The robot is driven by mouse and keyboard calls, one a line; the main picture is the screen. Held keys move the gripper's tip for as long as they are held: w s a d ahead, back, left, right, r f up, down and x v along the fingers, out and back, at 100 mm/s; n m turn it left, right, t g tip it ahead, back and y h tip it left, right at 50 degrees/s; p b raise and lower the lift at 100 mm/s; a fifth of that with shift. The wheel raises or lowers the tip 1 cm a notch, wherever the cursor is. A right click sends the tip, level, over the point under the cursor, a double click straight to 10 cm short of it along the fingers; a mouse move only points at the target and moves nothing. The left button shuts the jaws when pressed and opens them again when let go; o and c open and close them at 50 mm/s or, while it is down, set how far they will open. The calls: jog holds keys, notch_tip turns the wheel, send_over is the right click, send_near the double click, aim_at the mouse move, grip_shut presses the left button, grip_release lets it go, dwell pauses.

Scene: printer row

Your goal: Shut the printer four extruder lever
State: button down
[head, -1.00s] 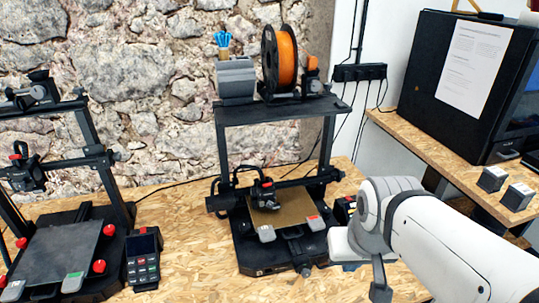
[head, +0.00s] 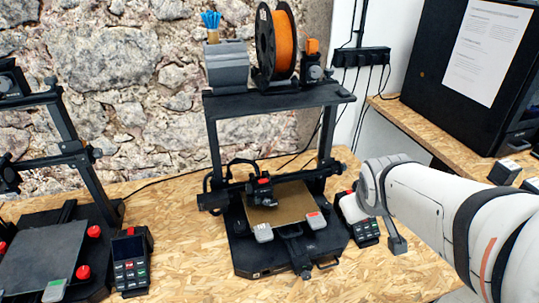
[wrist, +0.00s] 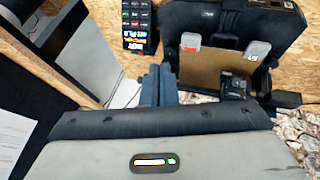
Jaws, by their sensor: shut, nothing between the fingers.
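A black printer (head: 290,245) with an orange spool stands in the middle of the head view; no number is legible on it. My gripper (wrist: 158,85) is shut and empty in the wrist view. In the head view my arm's end is right of the printer, well below the extruder. The extruder is not identifiable in the wrist view.
The orange spool (head: 284,45) stands left of the extruder, beside a grey box (head: 228,66) with blue tools. A keypad unit (head: 365,231) is near my wrist. Another printer (head: 50,255) is at the left. A black cabinet (head: 440,85) stands on the right shelf.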

jog(key=w+f+n+t+y+b, duration=0.2)
jog(key=w+f+n+t, duration=0.1)
jog(key=w+n, duration=0.35)
jog(key=w+f+n+t+y+b, duration=0.2)
jog(key=w+f+n+t, duration=0.15)
jog(key=w+n, duration=0.35)
jog(key=s+a+f+n+g+y+b, duration=0.1)
jog(key=s+a+f+n+y+b, duration=0.1)
jog(key=a+n+y, duration=0.2)
jog(key=s+a+f+n+g+y+b, duration=0.2)
jog(key=a+n+y, duration=0.3)
jog(key=n+y, duration=0.5)
jog(key=shift+f, duration=0.85)
jog(key=shift+a+g, duration=0.2)
jog(key=shift+g, duration=0.05)
jog(key=p, duration=0.2)
send_near(263, 182)
jog(key=s+a, duration=0.1)
jog(key=a, duration=0.4)
jog(key=shift+w+a+f+p, duration=0.1)
jog(key=shift+w+a+p, duration=0.1)
jog(key=shift+w, duration=0.4)
jog(key=shift+w+a+r+p, duration=0.1)
jog(key=shift+w+p, duration=0.1)
jog(key=shift+w, duration=0.4)
jog(key=shift+w+a+f+p, duration=0.1)
jog(key=shift+w+a+p, duration=0.1)
jog(key=shift+w, duration=0.35)
